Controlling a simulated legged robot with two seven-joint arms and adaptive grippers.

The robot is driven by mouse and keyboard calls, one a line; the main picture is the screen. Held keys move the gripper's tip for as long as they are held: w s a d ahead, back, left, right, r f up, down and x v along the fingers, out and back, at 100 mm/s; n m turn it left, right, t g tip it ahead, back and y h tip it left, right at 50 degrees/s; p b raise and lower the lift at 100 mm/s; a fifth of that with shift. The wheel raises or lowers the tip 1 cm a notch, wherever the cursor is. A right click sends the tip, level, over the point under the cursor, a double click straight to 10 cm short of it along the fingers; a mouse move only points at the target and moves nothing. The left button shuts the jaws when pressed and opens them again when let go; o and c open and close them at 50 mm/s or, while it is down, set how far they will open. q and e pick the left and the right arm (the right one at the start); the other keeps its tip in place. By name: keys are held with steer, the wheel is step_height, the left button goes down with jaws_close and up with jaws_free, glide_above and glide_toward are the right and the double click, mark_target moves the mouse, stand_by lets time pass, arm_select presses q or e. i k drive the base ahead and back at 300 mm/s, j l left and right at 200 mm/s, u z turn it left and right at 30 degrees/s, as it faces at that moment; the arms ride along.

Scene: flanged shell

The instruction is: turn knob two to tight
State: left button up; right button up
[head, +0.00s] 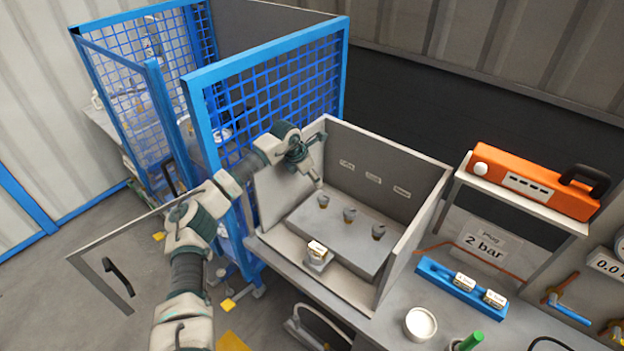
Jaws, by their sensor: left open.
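Three small dark knobs stand in a row on the raised grey block (335,240) inside an open-topped grey box (420,205). They are the left knob (323,200), the middle knob (349,214) and the right knob (378,231). Three small white labels are on the box's back wall; their text is too small to read, so I cannot confirm which is knob two. My left gripper (317,182) is open and points down, above and slightly left of the left knob. It appears apart from the knobs. My right gripper is not in view.
A small block with a white label (317,250) stands at the box's front. A clear door panel with a black handle (118,276) stands open at left. A blue rack (462,288) lies right.

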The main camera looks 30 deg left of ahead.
mark_target(350, 213)
steer(key=k, duration=1)
